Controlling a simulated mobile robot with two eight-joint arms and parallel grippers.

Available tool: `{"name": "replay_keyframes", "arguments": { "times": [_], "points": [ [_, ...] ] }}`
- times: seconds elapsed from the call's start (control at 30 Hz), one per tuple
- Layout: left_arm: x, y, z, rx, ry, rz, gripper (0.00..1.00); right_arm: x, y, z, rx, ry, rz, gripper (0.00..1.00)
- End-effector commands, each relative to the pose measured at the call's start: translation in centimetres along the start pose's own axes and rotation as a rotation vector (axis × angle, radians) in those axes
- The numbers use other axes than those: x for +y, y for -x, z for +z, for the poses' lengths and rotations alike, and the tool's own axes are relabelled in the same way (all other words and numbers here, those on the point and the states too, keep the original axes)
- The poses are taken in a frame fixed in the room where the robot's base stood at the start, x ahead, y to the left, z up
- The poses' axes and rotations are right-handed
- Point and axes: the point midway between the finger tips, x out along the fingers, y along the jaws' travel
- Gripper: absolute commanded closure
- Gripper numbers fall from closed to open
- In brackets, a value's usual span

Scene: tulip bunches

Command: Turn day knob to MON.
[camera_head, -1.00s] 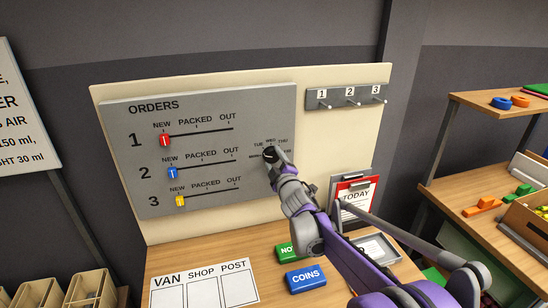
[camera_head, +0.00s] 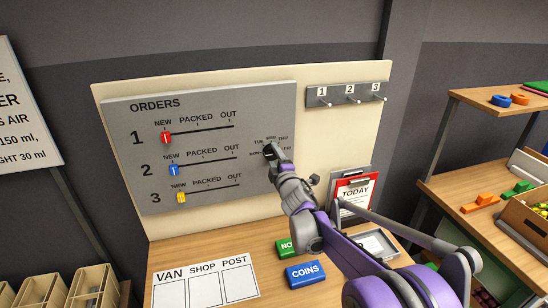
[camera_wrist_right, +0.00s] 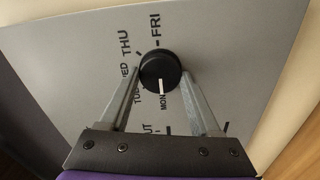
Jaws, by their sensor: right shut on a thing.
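The black day knob (camera_head: 269,152) sits at the right side of the grey orders board (camera_head: 150,105). Day labels are printed around it. My right gripper (camera_wrist_right: 160,75) is shut on the knob (camera_wrist_right: 160,66), with one finger on each side of it. In the right wrist view the knob's white pointer line points down toward the MON label (camera_wrist_right: 165,102). THU and FRI show above the knob, and the TUE and WED labels are partly covered by a finger. In the head view my right gripper (camera_head: 274,157) covers part of the dial. My left gripper is not in view.
Red, blue and yellow sliders stand at NEW on the board. A hook rail (camera_head: 347,94) is at upper right. A TODAY clipboard (camera_head: 354,193), a blue COINS block (camera_head: 305,274) and a green block (camera_head: 287,249) are below, near my arm.

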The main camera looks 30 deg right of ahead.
Motion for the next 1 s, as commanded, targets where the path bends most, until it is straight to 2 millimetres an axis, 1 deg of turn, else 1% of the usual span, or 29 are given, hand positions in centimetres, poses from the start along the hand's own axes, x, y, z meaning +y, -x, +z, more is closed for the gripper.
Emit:
{"name": "replay_keyframes", "arguments": {
  "times": [0.1,0.13,0.2,0.3,0.57,0.67,0.77,1.0],
  "points": [
    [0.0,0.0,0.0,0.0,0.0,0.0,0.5,0.0,0.0,0.0,0.0,0.003,0.0,0.92],
    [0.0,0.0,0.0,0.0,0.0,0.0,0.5,0.0,0.0,0.0,0.0,0.003,0.0,0.35],
    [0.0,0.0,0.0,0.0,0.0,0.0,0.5,0.0,0.0,0.0,0.0,0.003,0.0,0.22],
    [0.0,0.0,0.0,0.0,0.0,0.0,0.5,0.0,0.0,0.0,0.0,0.002,0.0,0.06],
    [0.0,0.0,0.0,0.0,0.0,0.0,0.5,0.0,0.0,0.0,0.0,0.0,0.0,0.06],
    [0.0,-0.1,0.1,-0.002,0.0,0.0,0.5,0.0,0.5,0.0,0.0,0.0,0.0,0.06],
    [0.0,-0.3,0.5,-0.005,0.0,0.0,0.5,-0.1,1.7,0.1,0.0,0.0,-0.001,0.06],
    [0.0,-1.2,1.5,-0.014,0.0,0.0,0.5,-0.2,6.4,0.1,-0.001,0.0,-0.002,0.06]
  ]
}}
